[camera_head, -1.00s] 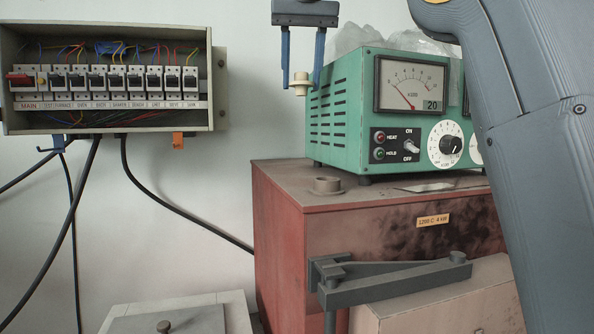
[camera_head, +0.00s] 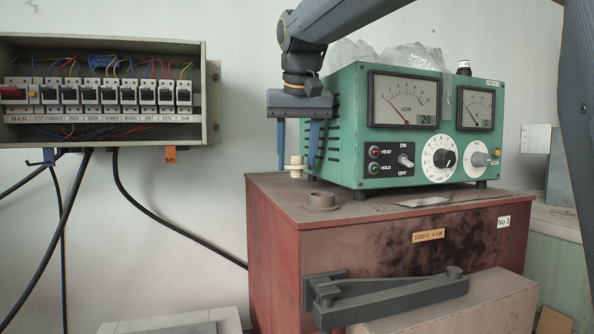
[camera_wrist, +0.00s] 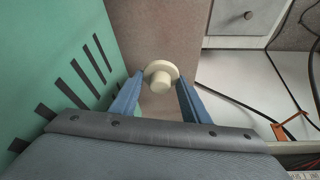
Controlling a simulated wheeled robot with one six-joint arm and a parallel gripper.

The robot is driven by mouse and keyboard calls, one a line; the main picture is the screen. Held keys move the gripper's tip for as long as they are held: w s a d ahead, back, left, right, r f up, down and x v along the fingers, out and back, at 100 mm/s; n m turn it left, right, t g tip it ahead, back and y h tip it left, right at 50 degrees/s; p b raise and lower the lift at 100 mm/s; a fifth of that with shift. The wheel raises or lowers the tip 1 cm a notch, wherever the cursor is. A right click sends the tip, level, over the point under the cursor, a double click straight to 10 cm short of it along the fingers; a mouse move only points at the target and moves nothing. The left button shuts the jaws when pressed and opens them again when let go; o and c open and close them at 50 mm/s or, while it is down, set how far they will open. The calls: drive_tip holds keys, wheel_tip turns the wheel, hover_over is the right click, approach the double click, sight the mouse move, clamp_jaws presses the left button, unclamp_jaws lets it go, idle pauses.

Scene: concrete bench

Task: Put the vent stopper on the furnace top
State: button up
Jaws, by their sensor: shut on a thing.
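The vent stopper (camera_head: 294,166) is a small cream plug with a wide flange. It also shows in the wrist view (camera_wrist: 160,75), between the two blue fingers. My gripper (camera_head: 300,160) is shut on it and points down, left of the green control box. The red furnace (camera_head: 275,225) stands below, and its top carries a short brown round collar (camera_head: 322,201). In the head view the stopper appears slightly above and left of the collar. I cannot tell its exact height over the furnace top.
The green control box (camera_head: 350,130) stands on the furnace top, close to the right of my gripper. A grey latch arm (camera_head: 390,298) crosses the furnace front. A breaker panel (camera_head: 105,95) with hanging cables is on the left wall.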

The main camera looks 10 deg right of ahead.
sight(297, 165)
drive_tip(key=shift+f, duration=1.65)
drive_tip(key=o, duration=1)
drive_tip(key=shift+f, duration=0.15)
drive_tip(key=shift+o, duration=0.2)
drive_tip(key=shift+r, duration=0.35)
drive_tip(key=b+v, duration=0.1)
drive_tip(key=v, duration=1)
drive_tip(key=shift+s+r, duration=0.25)
drive_tip(key=shift+r, duration=0.05)
